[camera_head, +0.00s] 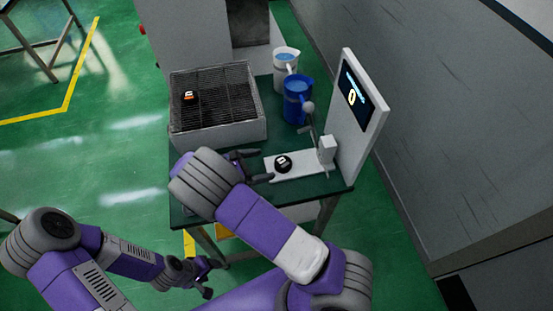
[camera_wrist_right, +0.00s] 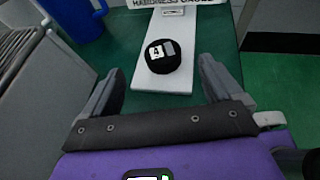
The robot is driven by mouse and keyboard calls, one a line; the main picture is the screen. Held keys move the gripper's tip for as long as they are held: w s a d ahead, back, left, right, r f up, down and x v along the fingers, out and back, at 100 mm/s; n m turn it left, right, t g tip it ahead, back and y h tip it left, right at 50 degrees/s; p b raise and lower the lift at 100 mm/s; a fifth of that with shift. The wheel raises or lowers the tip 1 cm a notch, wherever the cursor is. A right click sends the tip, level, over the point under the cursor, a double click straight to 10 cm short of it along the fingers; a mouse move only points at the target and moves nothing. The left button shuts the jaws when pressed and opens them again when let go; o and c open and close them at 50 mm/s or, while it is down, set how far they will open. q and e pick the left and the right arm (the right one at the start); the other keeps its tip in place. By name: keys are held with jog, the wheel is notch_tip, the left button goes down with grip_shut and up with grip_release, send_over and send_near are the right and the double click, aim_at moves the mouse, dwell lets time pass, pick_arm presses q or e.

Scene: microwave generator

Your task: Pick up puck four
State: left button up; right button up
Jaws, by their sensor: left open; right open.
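Puck four (camera_head: 283,163) is a round black puck with a white label. It lies on the white base plate of the hardness gauge (camera_head: 313,161). In the right wrist view, puck four (camera_wrist_right: 162,57) shows a "4" on its label. My right gripper (camera_head: 258,166) is open and empty beside the puck, at the plate's left end. In the right wrist view, its two fingers (camera_wrist_right: 160,88) are spread wide, with the puck beyond and between them. My left gripper (camera_head: 207,276) is open and empty, low and away from the table.
A wire-topped grey box (camera_head: 215,135) stands at the table's left, with a small orange-and-black item (camera_head: 189,95) on its mesh. A blue jug (camera_head: 297,101) and a white jug (camera_head: 285,67) stand behind the gauge. An upright panel with a screen (camera_head: 354,100) is on the right.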

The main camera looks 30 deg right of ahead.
aim_at(281, 163)
jog(key=shift+w+d+f, duration=0.15)
jog(key=shift+w+f, duration=0.15)
jog(key=x, duration=0.4)
jog(key=b+x, duration=0.1)
jog(key=x, duration=0.2)
jog(key=shift+s+f, duration=0.2)
jog(key=shift+s, duration=0.2)
jog(key=c, duration=1.3)
jog(key=shift+o, duration=0.2)
jog(key=shift+r, duration=0.1)
